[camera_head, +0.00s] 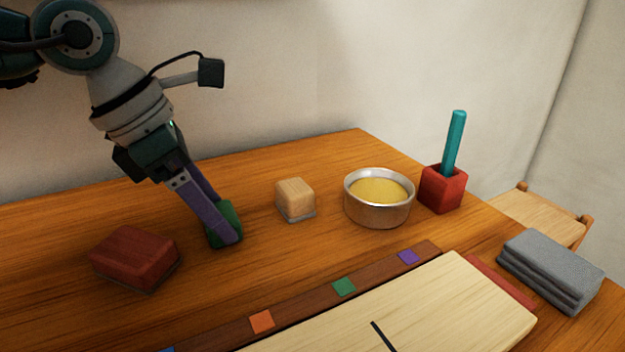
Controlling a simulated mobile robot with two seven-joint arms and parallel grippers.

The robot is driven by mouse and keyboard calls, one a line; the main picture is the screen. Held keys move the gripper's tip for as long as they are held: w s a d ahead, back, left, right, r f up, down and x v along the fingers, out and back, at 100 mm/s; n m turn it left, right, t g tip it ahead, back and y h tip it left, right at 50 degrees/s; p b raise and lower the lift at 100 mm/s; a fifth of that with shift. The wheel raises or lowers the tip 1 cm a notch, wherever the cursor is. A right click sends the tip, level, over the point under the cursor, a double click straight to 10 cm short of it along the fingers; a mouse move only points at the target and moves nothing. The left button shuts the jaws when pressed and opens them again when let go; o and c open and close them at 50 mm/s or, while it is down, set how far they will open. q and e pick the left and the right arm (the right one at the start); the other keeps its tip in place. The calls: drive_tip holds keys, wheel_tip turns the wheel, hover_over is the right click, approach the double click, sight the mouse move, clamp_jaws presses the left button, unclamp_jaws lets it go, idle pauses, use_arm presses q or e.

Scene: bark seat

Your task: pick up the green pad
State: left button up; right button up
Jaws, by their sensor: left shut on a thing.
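The green pad (233,213) is at the left-middle of the wooden table, partly hidden behind the purple fingers of my left gripper (225,236). My left gripper points down and is shut on the green pad. The pad is at or very close to the tabletop; I cannot tell whether it touches. My right gripper is not in view.
A dark red block (134,257) lies left of the gripper. A pale board (440,300) and folded grey cloth (551,270) are nearer.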

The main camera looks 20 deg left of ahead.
use_arm(q)
wheel_tip(320, 180, up, 10)
drive_tip(key=shift+p, duration=0.4)
drive_tip(key=o, duration=0.9)
drive_tip(key=c, duration=0.6)
drive_tip(key=shift+r, duration=0.1)
drive_tip(key=shift+c, duration=0.4)
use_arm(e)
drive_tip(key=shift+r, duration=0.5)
